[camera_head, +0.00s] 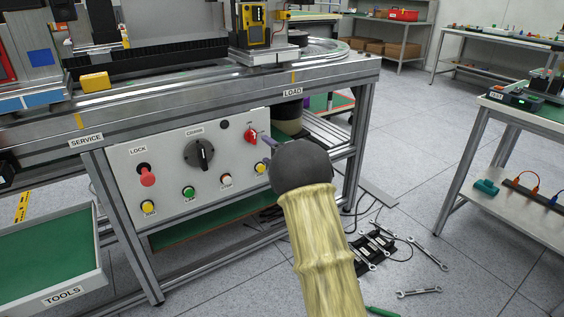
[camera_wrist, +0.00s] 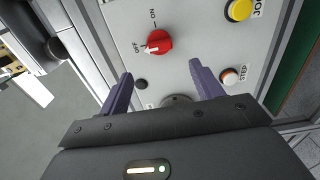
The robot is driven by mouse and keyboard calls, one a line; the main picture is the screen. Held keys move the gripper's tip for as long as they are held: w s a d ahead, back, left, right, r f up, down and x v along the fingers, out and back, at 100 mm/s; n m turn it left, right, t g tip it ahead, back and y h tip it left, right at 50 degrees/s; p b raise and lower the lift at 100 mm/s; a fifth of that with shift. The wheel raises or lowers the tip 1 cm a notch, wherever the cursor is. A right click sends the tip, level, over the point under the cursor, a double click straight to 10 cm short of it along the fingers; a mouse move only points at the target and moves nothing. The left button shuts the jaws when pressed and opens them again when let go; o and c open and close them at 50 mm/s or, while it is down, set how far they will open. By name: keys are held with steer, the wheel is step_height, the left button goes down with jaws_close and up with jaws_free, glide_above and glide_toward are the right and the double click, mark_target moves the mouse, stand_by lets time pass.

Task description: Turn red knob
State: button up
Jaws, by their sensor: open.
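The red knob (camera_wrist: 158,42) sits on the light grey control panel, with OFF and ON printed beside it; its white pointer is toward OFF in the wrist view. It also shows in the head view (camera_head: 251,135) near the panel's right end, just left of my gripper. My gripper (camera_wrist: 159,82) is open and empty. Its two purple fingers point at the panel, with the knob ahead of the gap and not between them. In the head view my dark wrist hides most of the gripper (camera_head: 268,150).
The control panel (camera_head: 172,170) also bears a black CRANK dial (camera_head: 199,154), a red LOCK knob (camera_head: 147,175), and several push buttons, including a green one (camera_head: 188,192). A TOOLS tray (camera_head: 52,262) stands at lower left. Wrenches (camera_head: 427,253) lie on the floor at right.

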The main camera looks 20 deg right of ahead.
steer(key=p+v, duration=0.1)
steer(key=v, duration=0.7)
steer(key=s+a+f+m+g+h+p, duration=0.1)
steer(key=s+a+m+g+h+p, duration=0.15)
steer(key=s+m+g, duration=0.8)
steer(key=s+a+f+m+g+h+p, duration=0.1)
steer(key=s+a+m+g+h+p, duration=0.2)
steer(key=s+m, duration=1.45)
steer(key=s+r+n+p, duration=0.3)
steer(key=r+p, duration=1.6)
steer(key=s+r+n+g+p, duration=0.1)
steer(key=s+r+n+p, duration=0.2)
steer(key=r+p, duration=1.6)
steer(key=shift+s+d+p, duration=0.3)
steer(key=shift+s, duration=0.2)
